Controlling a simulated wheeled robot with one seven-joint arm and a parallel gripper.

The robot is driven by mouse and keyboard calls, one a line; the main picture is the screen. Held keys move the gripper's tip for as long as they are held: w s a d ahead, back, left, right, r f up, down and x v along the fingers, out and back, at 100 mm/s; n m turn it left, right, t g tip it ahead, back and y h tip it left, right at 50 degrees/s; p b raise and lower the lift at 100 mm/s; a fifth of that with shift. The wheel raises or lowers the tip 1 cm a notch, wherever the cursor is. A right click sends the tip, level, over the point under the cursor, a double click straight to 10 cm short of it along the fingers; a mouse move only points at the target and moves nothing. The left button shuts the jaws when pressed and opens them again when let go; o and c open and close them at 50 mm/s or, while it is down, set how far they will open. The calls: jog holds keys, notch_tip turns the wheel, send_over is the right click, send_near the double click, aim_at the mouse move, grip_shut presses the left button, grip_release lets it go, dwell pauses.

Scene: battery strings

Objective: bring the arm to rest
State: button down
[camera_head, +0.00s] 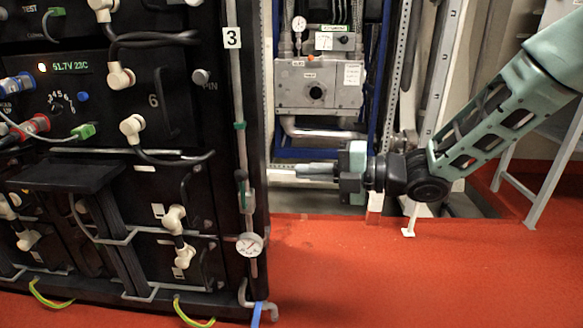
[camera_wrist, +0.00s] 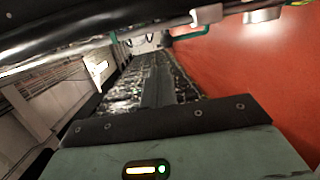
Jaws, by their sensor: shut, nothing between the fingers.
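My arm (camera_head: 490,125) reaches in from the right in the head view, its forearm sloping down to a dark wrist joint. My gripper (camera_head: 299,171) points left, level, its fingers shut with nothing between them. It is in the open air right of the black battery rack (camera_head: 257,150), and its fingertips are close to the rack's edge in the picture. How far apart they are in depth I cannot tell. In the wrist view, the green gripper housing fills the bottom, with a lit indicator on it, and a grey finger shape extends forward.
A pipe with a gauge (camera_head: 249,245) runs up the rack's right side. A grey valve box (camera_head: 318,88) hangs on the back wall behind my gripper. A white post (camera_head: 411,217) stands below my wrist. A grey metal stand (camera_head: 548,180) is at the right. The red floor (camera_head: 420,280) in front is clear.

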jog(key=s+d+f+m+g+h, duration=0.15)
jog(key=s+d+m+h, duration=0.3)
jog(key=s+m, duration=0.5)
jog(key=s+d+f+m+g+h, duration=0.1)
jog(key=s+d+f+m+h, duration=0.1)
jog(key=s+d+m+h, duration=0.5)
jog(key=s+d+f+m+g+h, duration=0.15)
jog(key=s+m+h, duration=0.25)
jog(key=s+m, duration=0.7)
notch_tip(320, 180, up, 36)
jog(key=s+n+p, duration=0.1)
jog(key=p, duration=3.5)
jog(key=shift+s+a+f, duration=0.15)
jog(key=shift+s+a, duration=0.1)
jog(key=shift+a+n, duration=0.1)
jog(key=shift+n, duration=0.25)
